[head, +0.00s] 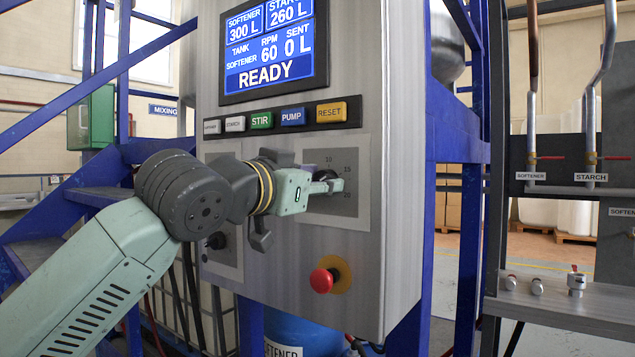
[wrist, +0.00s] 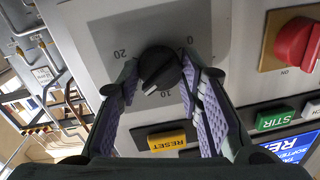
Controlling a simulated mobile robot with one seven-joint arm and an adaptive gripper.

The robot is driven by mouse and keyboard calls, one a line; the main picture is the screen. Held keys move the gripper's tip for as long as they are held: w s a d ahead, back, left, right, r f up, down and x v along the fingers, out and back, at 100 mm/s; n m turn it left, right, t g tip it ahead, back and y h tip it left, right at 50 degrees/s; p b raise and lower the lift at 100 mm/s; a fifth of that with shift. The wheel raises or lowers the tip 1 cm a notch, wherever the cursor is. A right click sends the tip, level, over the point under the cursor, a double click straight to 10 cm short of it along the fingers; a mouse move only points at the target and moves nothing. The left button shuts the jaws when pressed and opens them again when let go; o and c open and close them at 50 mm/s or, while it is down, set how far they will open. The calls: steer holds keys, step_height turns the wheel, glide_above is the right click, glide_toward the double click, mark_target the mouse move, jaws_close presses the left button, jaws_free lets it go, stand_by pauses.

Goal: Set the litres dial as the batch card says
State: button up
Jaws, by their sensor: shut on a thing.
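The litres dial is a black knob (wrist: 158,68) on a grey plate (head: 350,160) on the control cabinet's front. In the wrist view the marks 0, 10 and 20 show around it, and its white pointer lies just past 10, on the side towards 20. The batch card is not in sight.
The cabinet screen (head: 270,45) reads softener 300 L, RPM 60, sent 0 L, READY. Below it is a button row with STIR (head: 261,120), PUMP (head: 293,116) and RESET (head: 331,112). Another dark knob (head: 216,241) is lower left.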

steer(key=shift+f, duration=0.1)
steer(key=o, duration=1.2)
steer(key=shift+c, duration=0.2)
steer(key=v, duration=1.2)
